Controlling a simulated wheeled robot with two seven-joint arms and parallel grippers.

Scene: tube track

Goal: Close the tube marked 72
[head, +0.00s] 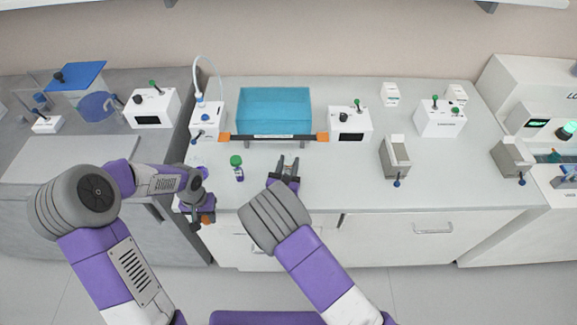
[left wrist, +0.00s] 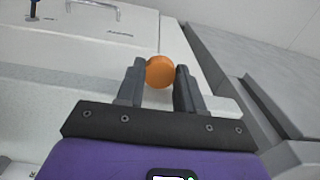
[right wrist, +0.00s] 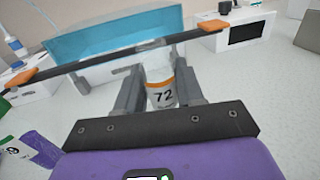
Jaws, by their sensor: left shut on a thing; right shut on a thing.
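My left gripper (head: 206,217) is low near the left front edge of the bench. It is shut on an orange cap (left wrist: 160,71), which shows between its fingertips in the left wrist view. My right gripper (head: 286,163) is over the front middle of the bench, left and right wrists well apart. In the right wrist view it is shut on the tube marked 72 (right wrist: 162,97), with a white label and an orange band above the number. The tube's upper end looks clear, with no orange cap on it. In the head view the tube is hard to make out between the fingers.
A green-capped tube (head: 237,168) stands on the bench between the grippers. Behind are a blue clear bin (head: 275,108), a dark bar with orange ends (head: 273,138) and white devices (head: 349,124).

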